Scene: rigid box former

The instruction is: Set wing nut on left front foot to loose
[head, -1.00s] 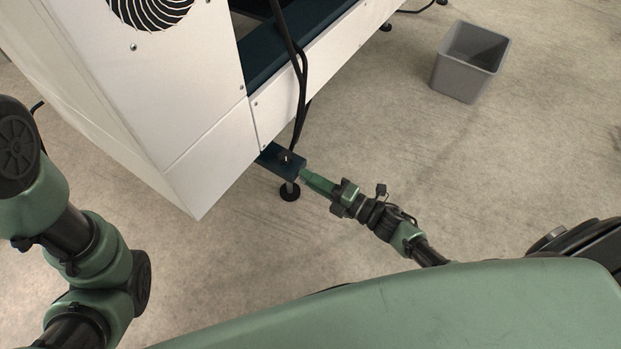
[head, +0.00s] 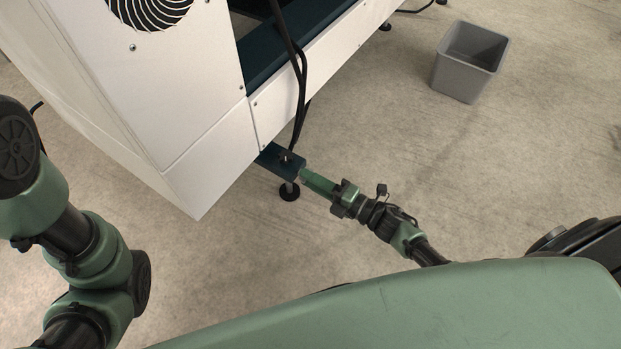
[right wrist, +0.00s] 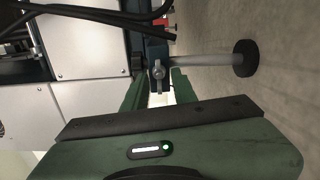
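The left front foot (head: 289,191) is a metal stem with a round black pad, under a dark bracket (head: 270,160) at the machine's near lower corner. The small metal wing nut (head: 285,157) sits on the stem at the bracket. In the right wrist view the wing nut (right wrist: 158,73) shows clearly, with the foot's stem and black pad (right wrist: 243,58) to its right. My right gripper (head: 303,174) is beside the bracket. In the wrist view its two green fingers (right wrist: 159,82) are apart, with the wing nut between their tips; contact is not clear. My left gripper is out of view.
The white machine (head: 200,150) fills the upper left, with black cables (head: 301,90) hanging close by the bracket. A grey bin (head: 465,75) stands on the floor at the upper right. The floor around the right arm is clear.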

